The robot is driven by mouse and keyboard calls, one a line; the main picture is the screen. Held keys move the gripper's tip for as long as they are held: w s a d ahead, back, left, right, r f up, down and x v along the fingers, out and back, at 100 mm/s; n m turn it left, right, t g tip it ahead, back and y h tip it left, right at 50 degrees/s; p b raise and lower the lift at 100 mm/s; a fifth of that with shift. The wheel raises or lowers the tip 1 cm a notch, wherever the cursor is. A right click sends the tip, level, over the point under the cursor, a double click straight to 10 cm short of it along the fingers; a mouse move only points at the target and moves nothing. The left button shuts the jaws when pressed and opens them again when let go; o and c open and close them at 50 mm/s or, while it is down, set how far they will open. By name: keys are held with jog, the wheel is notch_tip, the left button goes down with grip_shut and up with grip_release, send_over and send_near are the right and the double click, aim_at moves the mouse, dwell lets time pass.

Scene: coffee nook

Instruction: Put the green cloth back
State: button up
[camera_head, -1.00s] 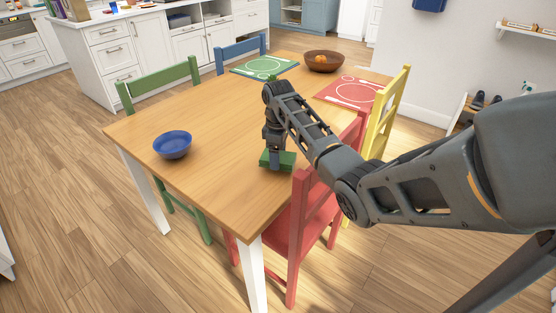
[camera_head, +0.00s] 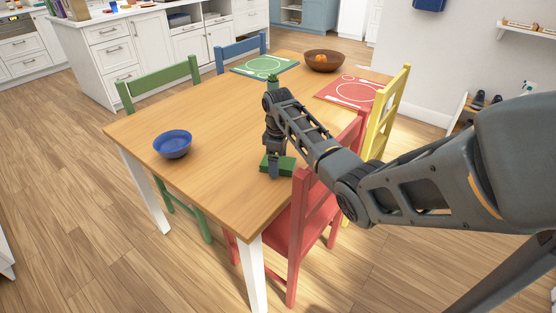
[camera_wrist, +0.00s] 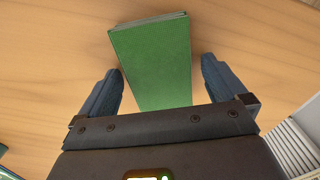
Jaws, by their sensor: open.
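In the wrist view the green cloth (camera_wrist: 152,58) lies ahead of and partly between the two fingers, with a gap on each side. My gripper (camera_wrist: 162,88) is open there and holds nothing. The near end of the cloth is hidden by the gripper body.
A blue bowl (camera_head: 172,144) stands on the table's left. A green placemat (camera_head: 250,65), a red placemat (camera_head: 350,93) and a brown bowl (camera_head: 323,61) are at the far end. A small green plant (camera_head: 272,80) shows behind my arm. A red chair (camera_head: 300,215) stands close by.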

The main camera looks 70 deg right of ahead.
jog(key=shift+r, duration=0.15)
notch_tip(320, 180, up, 12)
dwell(0.4)
dwell(0.5)
